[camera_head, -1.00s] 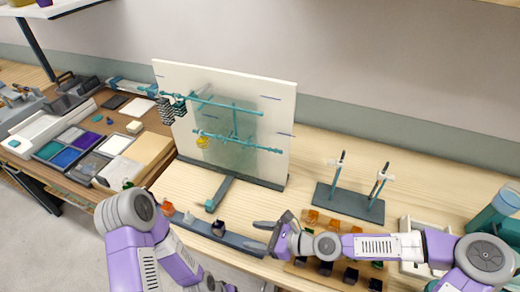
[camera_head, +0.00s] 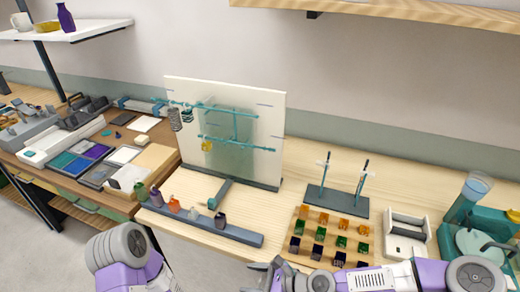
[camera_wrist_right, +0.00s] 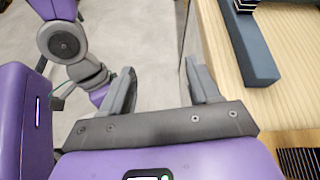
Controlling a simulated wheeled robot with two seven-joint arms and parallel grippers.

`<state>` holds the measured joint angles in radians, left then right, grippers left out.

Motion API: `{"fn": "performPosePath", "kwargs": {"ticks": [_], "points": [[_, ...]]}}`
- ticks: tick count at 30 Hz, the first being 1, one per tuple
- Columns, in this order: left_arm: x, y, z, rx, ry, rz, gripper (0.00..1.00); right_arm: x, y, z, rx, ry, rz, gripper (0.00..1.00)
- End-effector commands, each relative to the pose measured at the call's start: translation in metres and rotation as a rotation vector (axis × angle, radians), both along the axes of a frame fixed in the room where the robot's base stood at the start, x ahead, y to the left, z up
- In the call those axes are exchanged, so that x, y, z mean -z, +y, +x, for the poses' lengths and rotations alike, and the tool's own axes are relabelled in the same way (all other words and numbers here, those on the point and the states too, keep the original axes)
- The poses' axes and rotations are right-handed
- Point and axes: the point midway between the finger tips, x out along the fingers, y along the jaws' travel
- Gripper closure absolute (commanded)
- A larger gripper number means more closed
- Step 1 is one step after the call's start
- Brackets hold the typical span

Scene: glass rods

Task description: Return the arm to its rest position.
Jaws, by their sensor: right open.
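My right gripper (camera_head: 262,274) is at the bottom middle of the head view, by the front edge of the wooden table (camera_head: 185,232). In the right wrist view its two grey fingers (camera_wrist_right: 160,88) are apart with nothing between them. My right arm comes in from the lower right. My left arm shows at the lower left of the head view, but its gripper is out of the frame. A teal rod stand (camera_head: 233,142) before a white panel (camera_head: 180,90) carries dark coils (camera_head: 174,120) and a small yellow piece (camera_head: 206,146).
A dark blue rack (camera_head: 240,236) with several small bottles lies along the front of the table. It also shows in the right wrist view (camera_wrist_right: 250,50). A wooden block tray (camera_head: 330,230), a two-rod stand (camera_head: 335,203) and a white box (camera_head: 405,240) are to the right.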

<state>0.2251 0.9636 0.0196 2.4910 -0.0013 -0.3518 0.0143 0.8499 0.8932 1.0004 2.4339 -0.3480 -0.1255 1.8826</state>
Motion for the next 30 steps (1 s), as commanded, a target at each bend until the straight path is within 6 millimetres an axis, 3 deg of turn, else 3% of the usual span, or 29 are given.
{"fn": "performPosePath", "kwargs": {"ticks": [8, 14, 21, 25, 30], "points": [[0.0, 0.0, 0.0, 0.001, 0.001, 0.0, 0.39, 0.053, 0.001, -0.021, -0.159, -0.149, -0.167, 0.39], [0.0, 0.0, 0.0, 0.0, 0.0, 0.0, 0.39, 0.113, -0.013, -0.049, -0.388, -0.33, -0.374, 0.39], [0.0, 0.0, 0.0, 0.0, 0.0, 0.0, 0.39, 0.181, -0.058, -0.085, -0.778, -0.575, -0.644, 0.39], [0.0, 0.0, 0.0, 0.0, 0.0, 0.0, 0.39, 0.204, -0.086, -0.098, -0.977, -0.673, -0.752, 0.39], [0.0, 0.0, 0.0, 0.0, 0.0, 0.0, 0.39, 0.218, -0.111, -0.106, -1.142, -0.745, -0.826, 0.39]]}}
